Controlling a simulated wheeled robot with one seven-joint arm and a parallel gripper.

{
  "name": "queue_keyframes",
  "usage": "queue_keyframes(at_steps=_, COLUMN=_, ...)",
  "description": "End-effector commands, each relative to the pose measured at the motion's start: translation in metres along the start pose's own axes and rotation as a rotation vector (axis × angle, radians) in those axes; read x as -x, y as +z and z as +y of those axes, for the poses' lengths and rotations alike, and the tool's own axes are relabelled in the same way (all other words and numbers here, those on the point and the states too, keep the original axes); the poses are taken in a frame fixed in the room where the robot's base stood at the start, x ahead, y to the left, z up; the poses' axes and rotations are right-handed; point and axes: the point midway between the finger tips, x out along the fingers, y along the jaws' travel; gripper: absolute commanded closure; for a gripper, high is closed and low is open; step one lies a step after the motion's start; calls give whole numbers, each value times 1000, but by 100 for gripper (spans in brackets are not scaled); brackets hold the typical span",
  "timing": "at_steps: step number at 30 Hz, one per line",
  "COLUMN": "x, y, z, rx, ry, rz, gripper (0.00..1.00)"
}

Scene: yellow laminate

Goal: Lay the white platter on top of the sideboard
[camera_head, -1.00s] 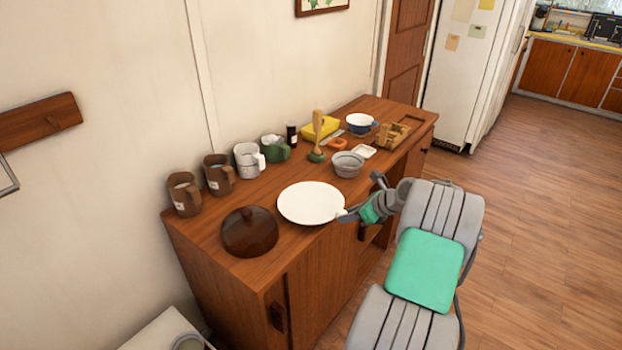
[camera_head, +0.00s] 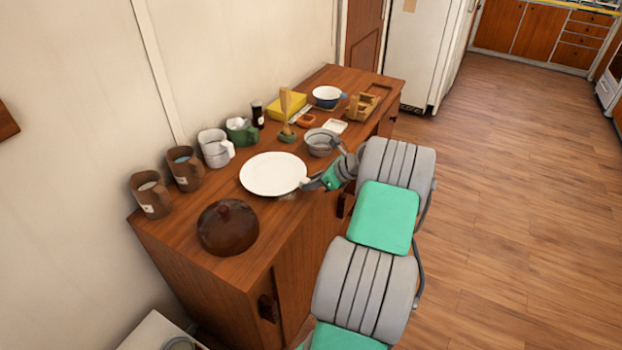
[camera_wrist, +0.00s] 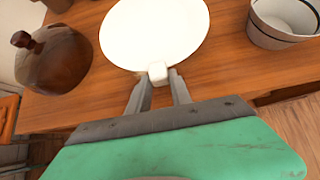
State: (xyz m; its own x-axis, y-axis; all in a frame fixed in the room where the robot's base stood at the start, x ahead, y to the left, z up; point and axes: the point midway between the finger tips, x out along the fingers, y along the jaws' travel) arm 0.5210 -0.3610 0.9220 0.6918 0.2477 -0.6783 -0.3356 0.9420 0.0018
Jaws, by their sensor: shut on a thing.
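The white platter (camera_head: 273,173) is a round, flat dish over the front part of the sideboard (camera_head: 180,245), between a brown lidded pot and a grey bowl. My gripper (camera_head: 306,185) reaches in from the right and is shut on a small white block-like part at the platter's near rim. In the wrist view the platter (camera_wrist: 153,35) lies ahead of the fingers (camera_wrist: 158,82), with the white part between the fingertips. The platter looks about level. I cannot tell whether its underside touches the wood.
The brown lidded pot (camera_head: 228,230) stands left of the platter and the grey bowl (camera_head: 320,143) right of it. Several mugs (camera_head: 185,168) line the wall side.

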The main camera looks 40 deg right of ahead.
Motion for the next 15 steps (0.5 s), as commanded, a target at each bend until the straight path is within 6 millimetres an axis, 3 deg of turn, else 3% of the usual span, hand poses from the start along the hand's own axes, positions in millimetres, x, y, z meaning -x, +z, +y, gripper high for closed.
queue_keyframes(at_steps=5, x=-11, y=-10, z=1, rx=4, ry=2, rz=-2, gripper=100)
queue_keyframes(at_steps=15, x=-11, y=-10, z=1, rx=4, ry=1, rz=-2, gripper=100)
